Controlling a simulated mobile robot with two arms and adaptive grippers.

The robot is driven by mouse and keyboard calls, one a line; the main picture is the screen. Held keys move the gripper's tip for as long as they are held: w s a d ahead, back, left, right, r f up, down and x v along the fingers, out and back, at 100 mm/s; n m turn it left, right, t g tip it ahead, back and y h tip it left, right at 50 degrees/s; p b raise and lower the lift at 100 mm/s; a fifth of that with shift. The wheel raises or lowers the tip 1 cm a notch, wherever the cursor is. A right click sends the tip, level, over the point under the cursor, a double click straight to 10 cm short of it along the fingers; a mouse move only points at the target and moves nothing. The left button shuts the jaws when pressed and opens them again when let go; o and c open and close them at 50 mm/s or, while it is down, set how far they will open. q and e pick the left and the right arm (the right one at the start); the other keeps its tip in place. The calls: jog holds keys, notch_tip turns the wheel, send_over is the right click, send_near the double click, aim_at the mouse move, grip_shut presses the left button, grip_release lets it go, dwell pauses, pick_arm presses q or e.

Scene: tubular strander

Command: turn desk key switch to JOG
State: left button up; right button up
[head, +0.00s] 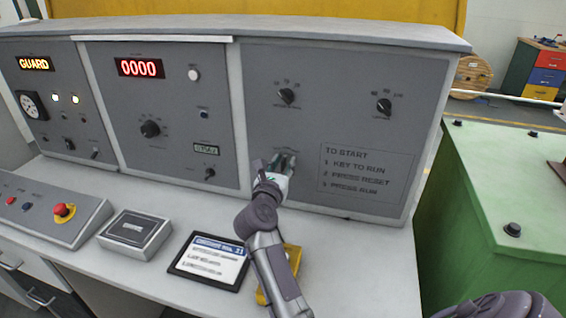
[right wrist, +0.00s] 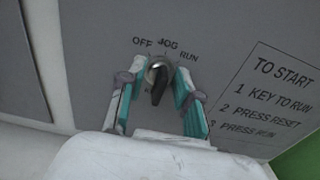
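The desk key switch (right wrist: 158,82) is on the grey panel in the right wrist view, below the labels OFF, JOG and RUN. It has a round metal collar and a dark key, which stands nearly upright with its lower end slightly left. I cannot tell for sure which label it points to. My right gripper (right wrist: 157,79) has its teal fingers apart, one on each side of the key, with visible gaps. In the head view my right gripper (head: 285,162) is at the panel and hides most of the switch. My left gripper is not in view.
Two black knobs (head: 287,96) (head: 384,106) sit higher on this panel, with a TO START notice (head: 366,172) to the right. On the desk are a tablet-like card (head: 209,262), a grey box (head: 134,234) and a console with a red emergency button (head: 64,211). A green cabinet (head: 500,200) stands right.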

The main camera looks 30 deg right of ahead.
aim_at(286, 125)
notch_tip(286, 125, up, 10)
dwell(0.5)
jog(key=shift+f, duration=0.1)
dwell(0.4)
